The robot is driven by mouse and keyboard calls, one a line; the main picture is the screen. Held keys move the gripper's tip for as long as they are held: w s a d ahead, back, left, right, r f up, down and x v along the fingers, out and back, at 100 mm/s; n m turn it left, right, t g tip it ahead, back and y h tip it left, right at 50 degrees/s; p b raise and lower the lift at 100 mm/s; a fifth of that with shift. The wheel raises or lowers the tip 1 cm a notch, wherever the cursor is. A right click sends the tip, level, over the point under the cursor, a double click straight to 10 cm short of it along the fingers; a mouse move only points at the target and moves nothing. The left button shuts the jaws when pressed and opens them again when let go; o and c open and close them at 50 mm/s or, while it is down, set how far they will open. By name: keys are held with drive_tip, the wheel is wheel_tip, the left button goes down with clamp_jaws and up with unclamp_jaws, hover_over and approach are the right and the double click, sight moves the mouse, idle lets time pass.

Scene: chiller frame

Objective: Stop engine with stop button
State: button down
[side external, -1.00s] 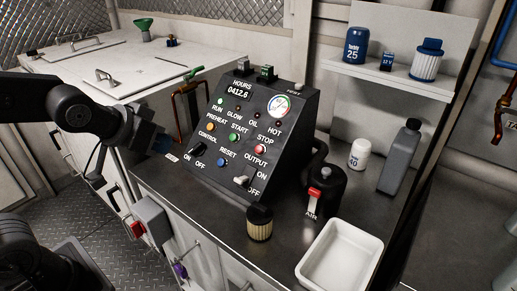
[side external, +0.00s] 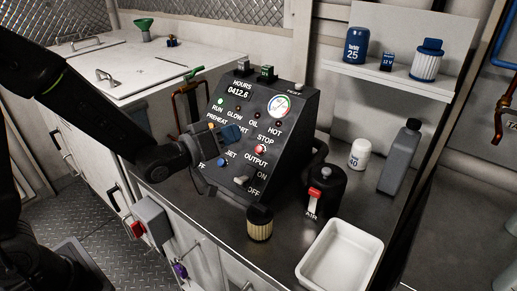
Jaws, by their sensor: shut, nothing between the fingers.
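The black control panel (side external: 290,135) stands on the counter with its sloped face toward the camera. The red stop button (side external: 261,149) sits on its right half, below the STOP label and above the OUTPUT label. The green RUN light (side external: 220,101) is bright. My gripper (side external: 238,131) is shut and empty, with blue fingertips pointing right in front of the panel's middle. It is left of the stop button and apart from it in the picture. My arm hides the start button, the preheat button and the control switch.
A black canister with a red AIR lever (side external: 319,172) stands right of the panel. A ribbed filter (side external: 259,223) and a white tray (side external: 340,255) are in front. A grey bottle (side external: 400,155) and white can (side external: 360,153) stand at right. A red switch (side external: 137,229) is on the grey box.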

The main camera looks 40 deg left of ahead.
idle(0.4)
hover_over(250, 166)
drive_tip(key=shift+f, duration=3.1)
drive_tip(key=shift+w+f, duration=0.1)
drive_tip(key=shift+w+f, duration=0.2)
drive_tip(key=shift+w+f, duration=0.35)
drive_tip(key=shift+f, duration=0.05)
idle(0.4)
drive_tip(key=shift+s+r, duration=0.65)
idle(0.4)
drive_tip(key=shift+s+r, duration=1.8)
